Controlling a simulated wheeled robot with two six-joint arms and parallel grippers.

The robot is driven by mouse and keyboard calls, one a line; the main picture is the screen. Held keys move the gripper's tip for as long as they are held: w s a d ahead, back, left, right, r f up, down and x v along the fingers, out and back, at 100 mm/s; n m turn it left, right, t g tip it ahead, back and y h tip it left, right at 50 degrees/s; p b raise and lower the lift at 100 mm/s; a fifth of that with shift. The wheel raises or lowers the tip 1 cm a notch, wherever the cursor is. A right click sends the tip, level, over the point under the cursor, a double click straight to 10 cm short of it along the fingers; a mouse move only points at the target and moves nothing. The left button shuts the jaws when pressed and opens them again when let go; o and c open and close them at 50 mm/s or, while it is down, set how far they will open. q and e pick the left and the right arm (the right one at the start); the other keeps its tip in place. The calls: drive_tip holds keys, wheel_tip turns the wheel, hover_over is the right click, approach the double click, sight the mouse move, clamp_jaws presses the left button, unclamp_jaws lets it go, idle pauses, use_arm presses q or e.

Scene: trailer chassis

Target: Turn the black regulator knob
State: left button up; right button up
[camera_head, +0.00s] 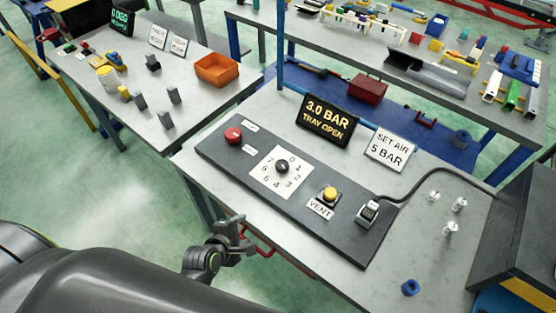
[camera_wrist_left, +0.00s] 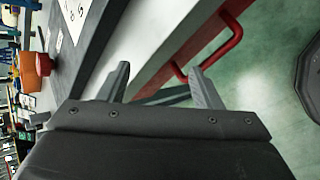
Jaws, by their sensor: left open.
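The black regulator knob (camera_head: 282,166) stands on a white square dial plate (camera_head: 268,184) marked with numbers. The plate lies on a dark panel (camera_head: 345,232) on the grey table. My left gripper (camera_head: 242,236) is by the table's front edge, apart from the knob and nearer to me. In the left wrist view its two fingers (camera_wrist_left: 162,88) are spread and empty. The knob is not clearly seen there. My right gripper is not in view.
A red handle (camera_head: 262,243) sticks out of the table front close to my left gripper; it also shows in the wrist view (camera_wrist_left: 228,45). A red button (camera_head: 233,135), a yellow vent button (camera_head: 329,194) and a cabled connector (camera_head: 367,212) flank the knob.

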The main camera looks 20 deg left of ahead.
use_arm(q)
wheel_tip(320, 180, up, 9)
drive_tip(key=w+d+n+t+p, duration=0.1)
drive_tip(key=w+d+n+t, duration=0.1)
drive_tip(key=n, duration=0.3)
drive_tip(key=n+t, duration=0.2)
drive_tip(key=n, duration=0.7)
approach(280, 167)
drive_tip(key=shift+w+d+f, duration=0.2)
drive_tip(key=shift+w, duration=0.15)
drive_tip(key=b+x, duration=0.6)
drive_tip(key=x, duration=0.2)
drive_tip(key=shift+f, duration=0.15)
drive_tip(key=shift+w+b, duration=0.45)
drive_tip(key=shift+b, duration=0.1)
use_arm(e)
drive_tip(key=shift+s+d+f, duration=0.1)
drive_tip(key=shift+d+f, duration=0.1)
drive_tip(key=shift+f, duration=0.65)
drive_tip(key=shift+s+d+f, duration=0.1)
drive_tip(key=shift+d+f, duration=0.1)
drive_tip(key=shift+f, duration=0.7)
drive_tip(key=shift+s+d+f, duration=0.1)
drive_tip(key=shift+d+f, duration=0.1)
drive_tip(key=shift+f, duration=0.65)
use_arm(q)
drive_tip(key=c, duration=1)
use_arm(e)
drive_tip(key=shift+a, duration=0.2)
